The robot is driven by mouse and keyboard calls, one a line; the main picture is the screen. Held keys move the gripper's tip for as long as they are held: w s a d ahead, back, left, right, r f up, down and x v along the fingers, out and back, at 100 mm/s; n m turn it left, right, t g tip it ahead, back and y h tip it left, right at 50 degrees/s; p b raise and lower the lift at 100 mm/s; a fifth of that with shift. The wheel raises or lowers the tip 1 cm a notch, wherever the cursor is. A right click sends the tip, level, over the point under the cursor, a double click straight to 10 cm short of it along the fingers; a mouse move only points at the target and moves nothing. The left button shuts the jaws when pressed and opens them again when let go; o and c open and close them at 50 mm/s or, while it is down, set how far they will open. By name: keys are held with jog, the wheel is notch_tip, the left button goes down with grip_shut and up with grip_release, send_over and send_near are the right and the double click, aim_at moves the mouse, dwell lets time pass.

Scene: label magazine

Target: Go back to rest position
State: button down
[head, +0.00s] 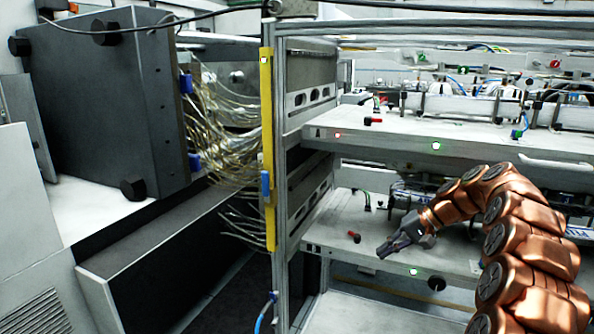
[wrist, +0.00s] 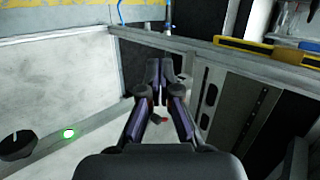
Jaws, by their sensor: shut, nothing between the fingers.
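My gripper (head: 386,250) is at the end of the copper-coloured arm in the head view. It hangs in front of the lower shelf (head: 452,262), near the shelf's front edge, pointing down and left. It also shows in the wrist view (wrist: 159,72), with its two dark fingers shut and nothing held between them. A small red and black part (head: 354,237) lies on the lower shelf, left of the gripper and apart from it in the picture.
An upper shelf (head: 385,142) with devices and wiring is above my gripper. A metal frame post with a yellow strip (head: 267,150) stands to the left. Further left is a dark box (head: 105,110) with many loose wires.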

jog(key=s+a+r+n+g+h, duration=0.15)
jog(key=s+a, duration=0.35)
jog(key=s, duration=0.5)
jog(key=s+a+n+g+h, duration=0.15)
jog(key=s+a, duration=0.35)
jog(key=s, duration=0.5)
jog(key=s+d+f+h, duration=0.2)
jog(key=s+f, duration=0.1)
jog(key=s, duration=0.6)
jog(key=s+d+f+h, duration=0.2)
jog(key=s, duration=0.7)
jog(key=s+d+f+h, duration=0.2)
jog(key=s+f, duration=0.1)
jog(key=s, duration=0.7)
notch_tip(320, 180, up, 14)
jog(key=w+p, duration=0.1)
jog(key=p, duration=1.1)
jog(key=shift+w+a+p, duration=0.2)
jog(key=shift+p, duration=0.2)
